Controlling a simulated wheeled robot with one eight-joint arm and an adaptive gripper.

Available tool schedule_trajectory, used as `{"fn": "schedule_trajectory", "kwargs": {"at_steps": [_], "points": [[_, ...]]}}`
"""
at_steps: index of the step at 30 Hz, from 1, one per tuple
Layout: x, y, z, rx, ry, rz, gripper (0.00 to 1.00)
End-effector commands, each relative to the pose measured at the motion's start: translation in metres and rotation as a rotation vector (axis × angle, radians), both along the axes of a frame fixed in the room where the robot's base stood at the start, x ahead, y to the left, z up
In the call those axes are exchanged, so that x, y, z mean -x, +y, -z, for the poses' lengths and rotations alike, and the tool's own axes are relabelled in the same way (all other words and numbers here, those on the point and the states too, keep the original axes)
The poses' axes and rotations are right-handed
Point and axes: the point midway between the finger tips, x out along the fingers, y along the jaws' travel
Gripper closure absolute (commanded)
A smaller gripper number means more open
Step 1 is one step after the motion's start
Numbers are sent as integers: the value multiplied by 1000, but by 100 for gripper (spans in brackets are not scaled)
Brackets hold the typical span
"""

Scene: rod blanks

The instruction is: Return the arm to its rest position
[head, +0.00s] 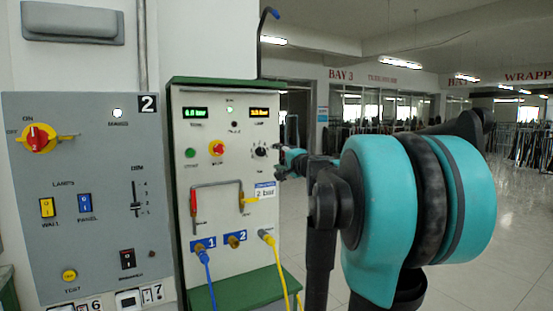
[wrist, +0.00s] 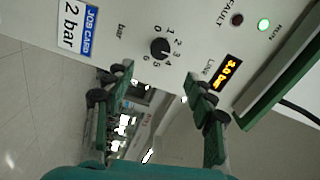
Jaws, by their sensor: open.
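My arm (head: 418,205) reaches from the right of the head view toward the white control panel (head: 215,130). My gripper (head: 283,163) is just in front of the panel's right edge, beside the black regulator knob (head: 260,151). In the wrist view my gripper (wrist: 158,76) is open and empty. Its two fingers are spread, and the dial knob (wrist: 159,47) shows between and beyond their tips, apparently apart from them. The orange line display (wrist: 228,71) reads 3.0 bar. A job card (wrist: 76,27) says 2 bar.
A grey panel (head: 85,190) with a red-yellow switch (head: 38,138) stands at the left. Blue (head: 206,275) and yellow (head: 279,270) hoses hang from the white panel's lower ports. Open tiled floor (head: 480,230) lies behind and right of my arm.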

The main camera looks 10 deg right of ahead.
Motion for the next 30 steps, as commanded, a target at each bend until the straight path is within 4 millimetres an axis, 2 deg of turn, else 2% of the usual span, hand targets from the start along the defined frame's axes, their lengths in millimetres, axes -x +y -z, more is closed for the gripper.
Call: {"fn": "schedule_trajectory", "kwargs": {"at_steps": [5, 8, 10, 14, 15, 18, 21, 25, 30], "points": [[2, 3, 4, 11, 3, -8, 45], [11, 19, 24, 67, 23, -47, 45], [23, 37, 50, 138, 50, -96, 45], [60, 74, 120, 317, 127, -213, 45], [73, 83, 143, 374, 155, -248, 45], [109, 101, 200, 513, 229, -333, 45], [149, 111, 256, 652, 311, -410, 45], [205, 110, 327, 834, 428, -496, 45], [280, 87, 407, 1067, 597, -576, 45]]}}
